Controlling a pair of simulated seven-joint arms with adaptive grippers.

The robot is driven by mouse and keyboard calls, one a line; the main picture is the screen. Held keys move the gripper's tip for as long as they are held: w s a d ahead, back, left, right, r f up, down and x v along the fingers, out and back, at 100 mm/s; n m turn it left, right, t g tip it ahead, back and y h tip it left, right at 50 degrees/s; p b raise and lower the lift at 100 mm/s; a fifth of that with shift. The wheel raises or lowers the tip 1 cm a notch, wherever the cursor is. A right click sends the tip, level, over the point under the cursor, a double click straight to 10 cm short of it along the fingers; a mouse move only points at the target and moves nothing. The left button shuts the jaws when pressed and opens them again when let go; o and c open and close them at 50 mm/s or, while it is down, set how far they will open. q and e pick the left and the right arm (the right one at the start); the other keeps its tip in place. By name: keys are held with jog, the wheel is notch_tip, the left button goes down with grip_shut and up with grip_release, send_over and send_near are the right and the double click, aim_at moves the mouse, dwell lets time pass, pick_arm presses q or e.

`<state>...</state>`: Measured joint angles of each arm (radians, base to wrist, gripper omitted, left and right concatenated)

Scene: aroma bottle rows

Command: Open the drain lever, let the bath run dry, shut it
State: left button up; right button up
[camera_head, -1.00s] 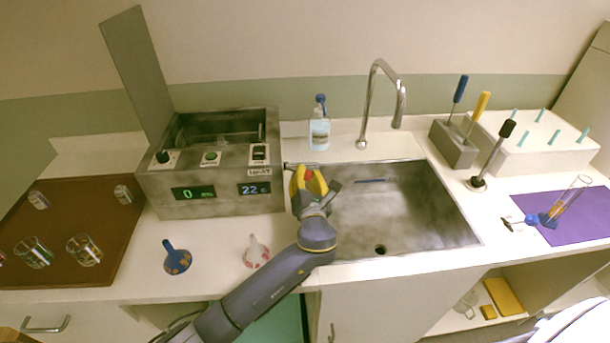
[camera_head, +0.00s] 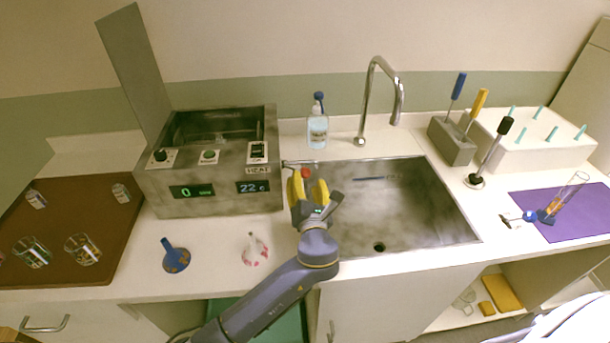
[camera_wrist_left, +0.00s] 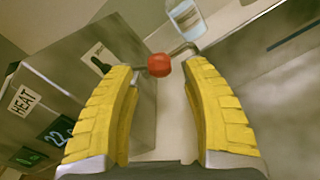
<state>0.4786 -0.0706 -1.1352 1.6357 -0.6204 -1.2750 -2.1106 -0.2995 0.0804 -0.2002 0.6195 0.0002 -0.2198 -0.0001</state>
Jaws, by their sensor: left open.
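The metal water bath (camera_head: 228,190) stands left of the sink, its grey lid raised. Its displays read 0 and 22. The drain lever's red knob (camera_head: 306,173) sticks out at the bath's right side; it also shows in the left wrist view (camera_wrist_left: 159,65). A thin drain pipe (camera_head: 300,163) points toward the sink (camera_head: 400,215). My left gripper (camera_head: 309,181) is open, its yellow fingers on either side of the red knob, with visible gaps. I cannot tell the water level in the bath. My right gripper is not in view.
A soap bottle (camera_head: 318,130) and a tall faucet (camera_head: 368,100) stand behind the sink. A brown tray (camera_head: 75,235) with glasses lies left. Tool block (camera_head: 452,142) and purple mat (camera_head: 560,212) are right.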

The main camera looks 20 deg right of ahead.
pick_arm(q)
jog(key=s, duration=0.2)
jog(key=s+a, duration=0.1)
jog(key=s, duration=0.4)
jog(key=shift+s+a, duration=0.25)
jog(key=shift+s, duration=0.15)
